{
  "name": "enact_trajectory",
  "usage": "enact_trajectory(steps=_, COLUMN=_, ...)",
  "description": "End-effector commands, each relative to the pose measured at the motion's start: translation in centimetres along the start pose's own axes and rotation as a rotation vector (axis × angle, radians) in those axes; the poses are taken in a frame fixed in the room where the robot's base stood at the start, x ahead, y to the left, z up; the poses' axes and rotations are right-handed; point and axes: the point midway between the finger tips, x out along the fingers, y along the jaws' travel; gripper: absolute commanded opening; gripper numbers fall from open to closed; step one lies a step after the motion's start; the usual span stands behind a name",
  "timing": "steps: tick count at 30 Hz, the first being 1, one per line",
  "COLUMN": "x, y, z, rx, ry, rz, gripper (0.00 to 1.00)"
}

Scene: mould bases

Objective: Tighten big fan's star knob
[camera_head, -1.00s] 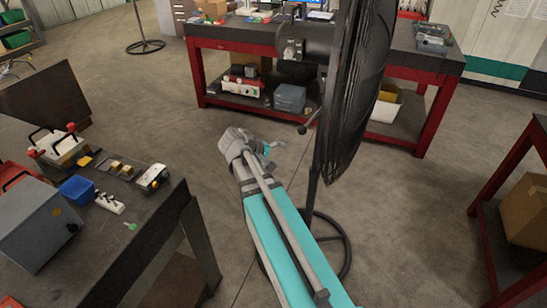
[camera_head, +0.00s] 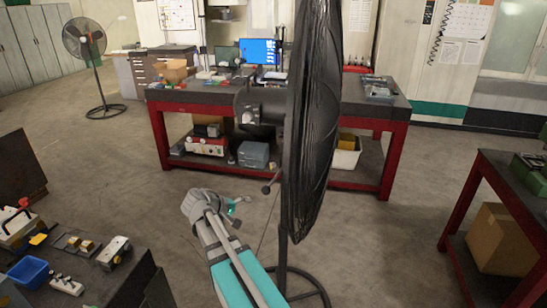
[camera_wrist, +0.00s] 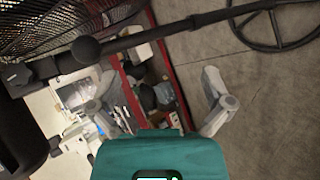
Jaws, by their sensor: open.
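The big fan (camera_head: 312,130) stands upright, its dark cage seen nearly edge-on in the head view, with its motor housing (camera_head: 262,107) on the left.
A red-framed workbench (camera_head: 165,95) with a monitor stands behind the fan. A dark bench (camera_head: 125,270) with small parts is at lower left, another red-framed bench (camera_head: 470,190) at right. A smaller fan (camera_head: 85,40) stands far left. The floor around the fan's ring base (camera_head: 310,278) is open.

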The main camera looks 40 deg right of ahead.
Motion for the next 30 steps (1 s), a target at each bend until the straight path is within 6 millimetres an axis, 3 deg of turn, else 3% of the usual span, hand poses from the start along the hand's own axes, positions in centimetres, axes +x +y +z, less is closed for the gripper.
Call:
enact_trajectory(steps=9, x=-0.2, y=10.7, z=-4.8, rx=0.04, ry=-0.07, rz=0.354, gripper=1.0)
enact_trajectory(steps=15, x=-1.1, y=15.9, z=-6.9, rx=0.057, ry=-0.102, rz=0.55, gripper=1.0)
enact_trajectory(steps=21, x=-1.6, y=18.1, z=-7.6, rx=0.063, ry=-0.115, rz=0.639, gripper=1.0)
enact_trajectory(steps=30, x=-1.6, y=18.2, z=-7.6, rx=0.063, ry=-0.116, rz=0.648, gripper=1.0)
